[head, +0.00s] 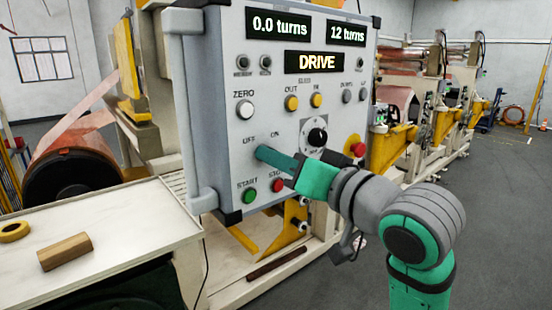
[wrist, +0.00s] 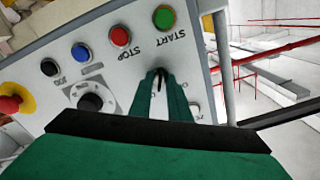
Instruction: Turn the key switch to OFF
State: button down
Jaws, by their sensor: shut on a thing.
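The grey control panel (head: 230,100) faces me in the head view, with OFF and ON labels at its lower left. My gripper (head: 262,153) reaches in from the right, with its green fingertips at the panel just below these labels. In the wrist view the fingertips of my gripper (wrist: 160,74) are close together on a small dark piece, the key of the key switch (wrist: 160,80). The fingers hide most of the switch, so I cannot tell which way the key points.
The green START button (head: 250,196) and red STOP button (head: 278,186) sit close below the fingers. A black selector knob (head: 317,137) and a red emergency stop (head: 357,149) are to the right.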

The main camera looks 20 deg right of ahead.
jog(key=n, duration=1.1)
dwell(0.3)
jog(key=shift+a+n, duration=0.1)
jog(key=shift+n, duration=0.3)
jog(key=c, duration=2)
grip_release()
jog(key=shift+s, duration=0.1)
jog(key=v, duration=1)
jog(key=shift+s, duration=0.35)
